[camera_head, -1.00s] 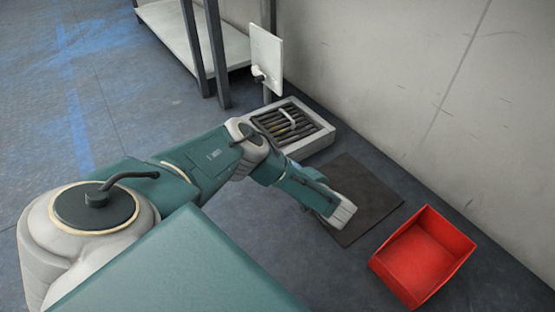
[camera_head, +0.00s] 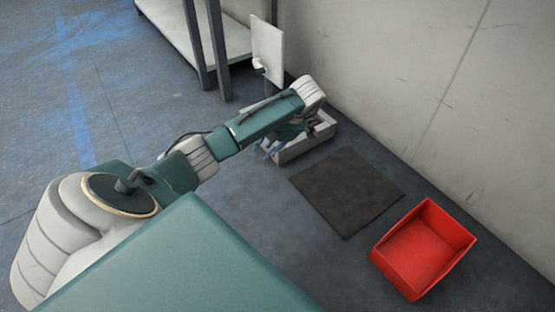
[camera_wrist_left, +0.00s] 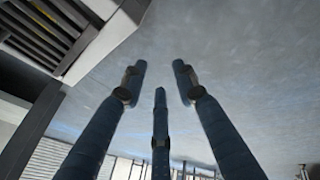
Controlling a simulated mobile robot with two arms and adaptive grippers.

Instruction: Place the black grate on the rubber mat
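The black grate (camera_wrist_left: 45,32) shows as dark slats at the upper left of the left wrist view. It sits in a pale box (camera_head: 318,145); in the head view my left arm hides most of it. The rubber mat (camera_head: 347,192) is a dark bare square on the floor to the right of the box. My left gripper (camera_head: 273,149) is at the near left side of the box, its blue fingers partly hidden. In the left wrist view its three fingers (camera_wrist_left: 160,74) are spread, with nothing between them. My right gripper is not in view.
A red bin (camera_head: 424,250) stands to the right of the mat, near the wall (camera_head: 400,80). A shelf rack (camera_head: 205,45) and a white panel (camera_head: 267,48) stand behind the box. The floor in front of the mat is clear.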

